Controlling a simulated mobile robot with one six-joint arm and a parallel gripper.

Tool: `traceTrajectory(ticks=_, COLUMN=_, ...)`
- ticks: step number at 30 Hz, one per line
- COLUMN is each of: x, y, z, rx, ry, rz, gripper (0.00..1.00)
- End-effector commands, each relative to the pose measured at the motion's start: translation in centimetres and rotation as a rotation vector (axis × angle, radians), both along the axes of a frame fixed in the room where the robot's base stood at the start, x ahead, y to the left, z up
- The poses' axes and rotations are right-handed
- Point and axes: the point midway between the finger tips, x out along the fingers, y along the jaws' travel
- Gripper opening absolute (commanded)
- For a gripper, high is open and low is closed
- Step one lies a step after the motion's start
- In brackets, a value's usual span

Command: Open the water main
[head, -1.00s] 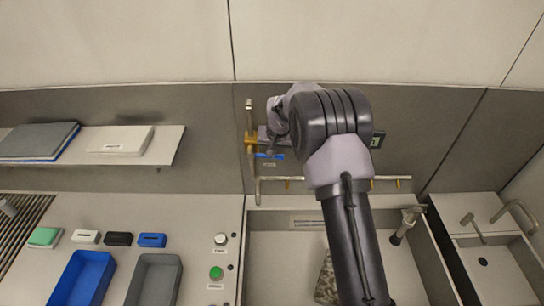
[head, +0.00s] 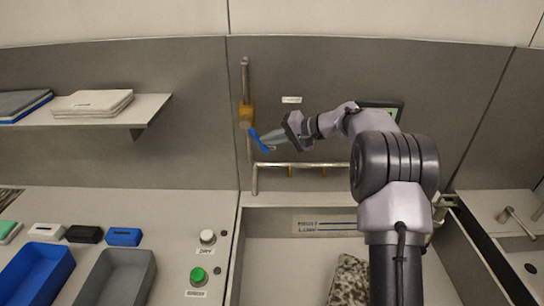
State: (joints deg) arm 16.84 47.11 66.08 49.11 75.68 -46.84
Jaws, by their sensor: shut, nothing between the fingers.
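The water main is a brass valve (head: 246,114) on a vertical pipe (head: 246,80) on the back wall. Its blue lever (head: 258,140) slants down and to the right from the valve, between level and in line with the pipe. My gripper (head: 268,142) is shut and empty. It comes in from the right, and its tips are at the lever, overlapping it in the picture. I cannot tell whether they touch it.
A lower horizontal pipe (head: 300,165) with brass taps runs above a sink basin (head: 290,222) holding a speckled object (head: 348,278). A wall shelf (head: 130,112) is to the left. Below it are a blue tray (head: 38,275), a grey tray (head: 120,278) and a green button (head: 198,274).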

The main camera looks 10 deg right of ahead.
Motion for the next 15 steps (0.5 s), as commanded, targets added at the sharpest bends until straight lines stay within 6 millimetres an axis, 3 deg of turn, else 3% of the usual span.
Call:
traceTrajectory(ticks=1, x=0.0, y=0.2, z=-1.7, rx=0.041, ry=-0.008, rz=0.000, gripper=0.00)
traceTrajectory(ticks=15, x=0.4, y=2.3, z=-3.0, rx=0.401, ry=-0.078, rz=0.001, gripper=0.00)
